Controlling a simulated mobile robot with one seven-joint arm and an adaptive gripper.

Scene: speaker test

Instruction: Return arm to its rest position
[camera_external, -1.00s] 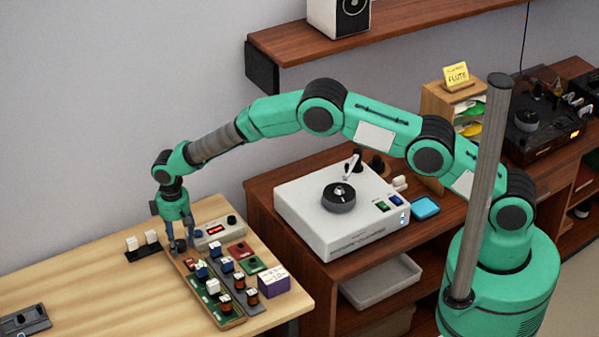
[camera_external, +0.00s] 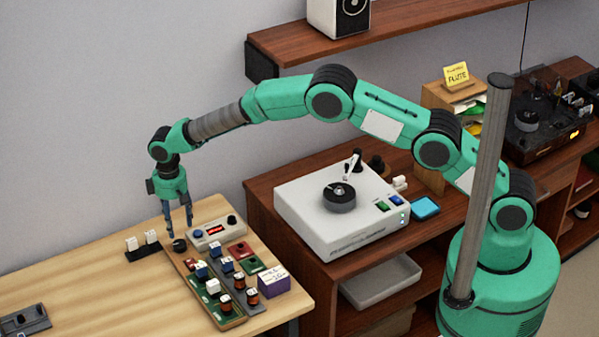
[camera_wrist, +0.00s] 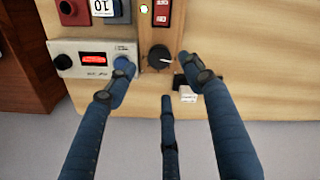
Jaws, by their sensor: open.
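My gripper (camera_external: 179,224) is open and empty above the left end of the component board (camera_external: 231,323) on the light wooden table. My arm reaches left from its green base, bent over the brown cabinet. In the wrist view my gripper's blue fingers (camera_wrist: 164,92) are spread apart, with a dark round knob (camera_wrist: 159,58) on the board's end beyond them. The knob also shows in the external view (camera_external: 179,245), just below the fingertips and apart from them.
A grey meter box (camera_external: 213,232) with a red display stands beside the board. White pieces in a black holder (camera_external: 142,246) are to the left. A white turntable unit (camera_external: 330,215) sits on the cabinet under my arm. A wooden shelf (camera_external: 380,32) with a speaker hangs above.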

